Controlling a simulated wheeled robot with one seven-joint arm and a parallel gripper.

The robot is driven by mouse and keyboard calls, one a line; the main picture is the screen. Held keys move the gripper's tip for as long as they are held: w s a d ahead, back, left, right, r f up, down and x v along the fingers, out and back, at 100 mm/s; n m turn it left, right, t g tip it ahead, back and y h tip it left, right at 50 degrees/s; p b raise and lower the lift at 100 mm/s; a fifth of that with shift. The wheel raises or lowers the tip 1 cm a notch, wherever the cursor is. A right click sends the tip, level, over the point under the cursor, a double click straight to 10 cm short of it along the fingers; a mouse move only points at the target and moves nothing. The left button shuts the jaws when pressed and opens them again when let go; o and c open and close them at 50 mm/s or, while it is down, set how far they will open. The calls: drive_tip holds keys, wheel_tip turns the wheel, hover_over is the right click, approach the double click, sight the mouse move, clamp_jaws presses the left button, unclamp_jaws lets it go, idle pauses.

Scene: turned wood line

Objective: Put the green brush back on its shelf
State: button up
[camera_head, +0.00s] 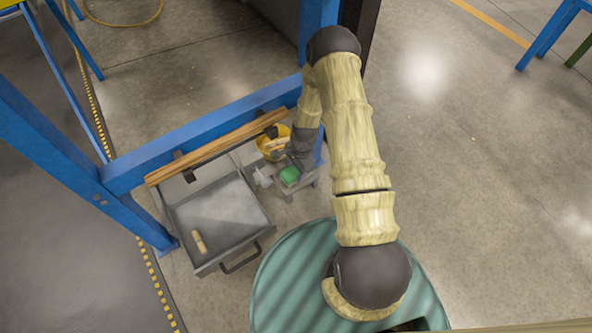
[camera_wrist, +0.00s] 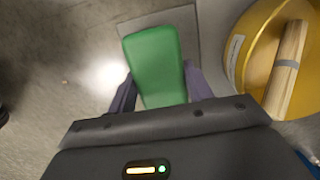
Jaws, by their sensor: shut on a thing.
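The green brush (camera_head: 290,176) is at the end of my arm in the head view. In the wrist view it shows as a green block (camera_wrist: 155,58) between the two dark fingers. My gripper (camera_wrist: 162,92) is shut on it, with a finger on each side. A small grey shelf (camera_head: 308,185) shows below and around the brush in the head view. A flat grey plate, likely this shelf (camera_wrist: 185,20), lies behind the brush in the wrist view. I cannot tell whether the brush touches it.
A yellow bucket (camera_head: 268,147) stands close to my gripper; the wrist view shows a wooden-handled tool (camera_wrist: 287,70) in it. A grey tray (camera_head: 222,215) with a small wooden piece (camera_head: 199,242) is at the left. A blue frame (camera_head: 200,145) with wooden strips runs behind.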

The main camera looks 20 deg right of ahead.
drive_tip(key=o, duration=0.9)
drive_tip(key=shift+f, duration=0.1)
drive_tip(key=shift+o, duration=0.2)
wheel_tip(320, 180, up, 12)
drive_tip(key=d+p, duration=0.1)
drive_tip(key=p, duration=0.6)
drive_tip(key=shift+w+d+p, duration=0.25)
drive_tip(key=shift+d+p, duration=0.1)
